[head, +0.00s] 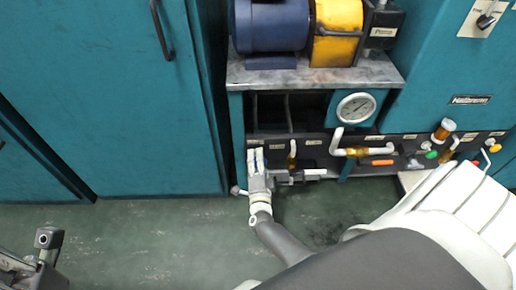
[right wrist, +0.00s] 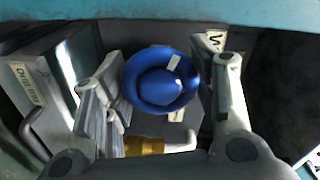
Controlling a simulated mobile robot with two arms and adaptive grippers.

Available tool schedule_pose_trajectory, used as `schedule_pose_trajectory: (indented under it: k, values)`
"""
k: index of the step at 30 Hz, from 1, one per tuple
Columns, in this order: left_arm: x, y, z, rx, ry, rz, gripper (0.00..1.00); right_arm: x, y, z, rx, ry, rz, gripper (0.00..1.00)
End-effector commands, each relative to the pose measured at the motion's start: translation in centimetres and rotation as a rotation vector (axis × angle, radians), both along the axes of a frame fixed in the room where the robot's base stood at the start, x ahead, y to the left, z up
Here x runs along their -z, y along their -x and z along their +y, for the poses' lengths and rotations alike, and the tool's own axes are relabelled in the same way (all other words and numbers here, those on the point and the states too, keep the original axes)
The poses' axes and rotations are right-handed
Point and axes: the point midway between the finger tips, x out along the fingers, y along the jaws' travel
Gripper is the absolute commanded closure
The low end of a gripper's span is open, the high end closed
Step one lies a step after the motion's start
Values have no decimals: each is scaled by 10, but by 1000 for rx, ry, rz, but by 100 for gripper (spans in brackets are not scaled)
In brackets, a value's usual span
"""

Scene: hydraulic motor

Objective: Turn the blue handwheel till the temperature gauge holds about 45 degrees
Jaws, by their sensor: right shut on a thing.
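The blue handwheel (right wrist: 143,92) shows in the right wrist view as a round blue wheel with a raised hub and a small pale mark near its upper right. My right gripper (right wrist: 166,78) has one finger on each side of it and is shut on it. In the head view my right gripper (head: 257,172) is at the left end of the low dark valve panel and mostly hides the wheel. The temperature gauge (head: 356,108) is a round white dial up and right of the gripper. Its needle is too small to read exactly.
Pale bent pipes (head: 338,145), an orange handle (head: 382,162) and a green knob (head: 431,155) sit along the panel to the right. A blue motor (head: 270,25) stands on the shelf above. A teal cabinet (head: 120,100) is at the left. The green floor (head: 150,235) before it is mostly clear.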

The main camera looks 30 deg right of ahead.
Motion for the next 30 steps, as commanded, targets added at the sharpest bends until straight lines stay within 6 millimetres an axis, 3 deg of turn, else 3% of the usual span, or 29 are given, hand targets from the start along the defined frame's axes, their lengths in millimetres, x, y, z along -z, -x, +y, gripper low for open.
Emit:
schedule_pose_trajectory:
  k: [6, 7, 12, 23, 30]
  values:
    - [1, 0, 0, 0, 0, 0, 100, 1, 0, 2, -3, -2, 2, 71]
    - [1, 0, 0, 0, 0, 0, 100, 1, 0, 2, -3, -2, 2, 44]
    - [1, 0, 0, 0, 0, 0, 100, 1, 0, 1, -3, -2, 1, 24]
    - [-2, 0, 1, -2, 1, -8, 100, 0, 2, 2, -1, -2, 0, 24]
    - [-1, 0, 0, -1, 0, -5, 100, 2, 33, 21, -1, -3, 3, 24]
